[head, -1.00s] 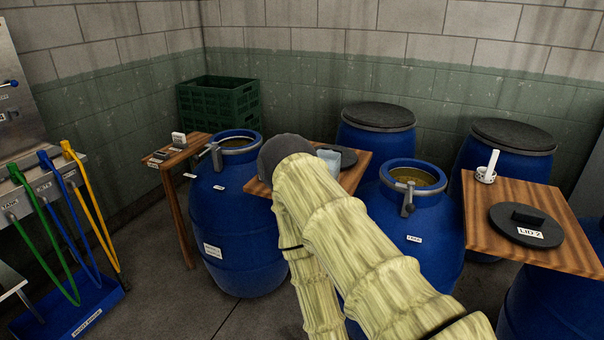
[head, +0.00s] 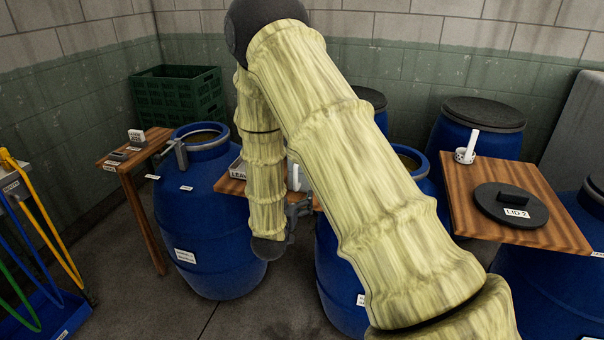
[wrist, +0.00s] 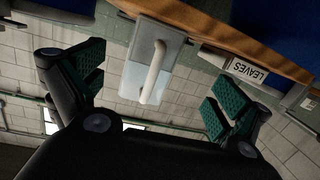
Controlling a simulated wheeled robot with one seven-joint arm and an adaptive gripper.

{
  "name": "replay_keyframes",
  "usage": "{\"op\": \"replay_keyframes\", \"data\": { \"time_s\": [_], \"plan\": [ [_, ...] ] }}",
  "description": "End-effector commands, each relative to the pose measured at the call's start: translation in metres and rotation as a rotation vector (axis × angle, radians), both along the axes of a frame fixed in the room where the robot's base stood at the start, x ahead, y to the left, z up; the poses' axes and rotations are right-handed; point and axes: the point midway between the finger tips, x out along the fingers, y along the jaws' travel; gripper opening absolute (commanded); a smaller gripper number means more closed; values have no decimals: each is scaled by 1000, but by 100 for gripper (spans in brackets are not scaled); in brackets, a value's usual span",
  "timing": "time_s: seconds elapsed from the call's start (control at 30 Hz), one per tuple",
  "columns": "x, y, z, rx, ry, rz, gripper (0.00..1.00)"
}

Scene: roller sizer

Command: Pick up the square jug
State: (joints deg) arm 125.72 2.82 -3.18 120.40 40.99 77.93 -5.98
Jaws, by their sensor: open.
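The square jug (wrist: 136,78) is pale and see-through, with a white upright handle (wrist: 153,72) facing me in the wrist view. It sits at the edge of a wooden shelf (wrist: 208,28). In the head view only a pale sliver of the jug (head: 303,180) shows beside my arm. My gripper (wrist: 156,86) is open, its green-padded fingers apart on either side of the jug in the picture. Nothing is held. I cannot tell how far the jug is from the fingertips. In the head view my gripper (head: 298,210) is low by the shelf's front edge.
A tray labelled LEAVES (wrist: 242,68) is beside the jug. Blue barrels (head: 212,235) stand below and around the shelf. A wooden table (head: 470,222) at right holds LID 2 (head: 507,205) and a white mug-like item (head: 466,155). A green crate (head: 180,98) is at back left.

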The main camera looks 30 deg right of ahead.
Motion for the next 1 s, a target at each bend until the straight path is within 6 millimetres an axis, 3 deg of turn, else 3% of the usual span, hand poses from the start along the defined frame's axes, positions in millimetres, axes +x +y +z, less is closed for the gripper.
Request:
{"op": "replay_keyframes", "data": {
  "time_s": [0.03,0.1,0.23,0.53,0.87,1.0],
  "plan": [
    [6,-6,20,-19,-45,-27,100],
    [11,-13,39,-39,-90,-58,100],
    [17,-22,56,-56,-129,-87,100],
    [42,-53,58,-57,-131,-91,100],
    [57,-68,57,-57,-130,-90,100],
    [72,-81,57,-57,-130,-91,100]
  ]
}}
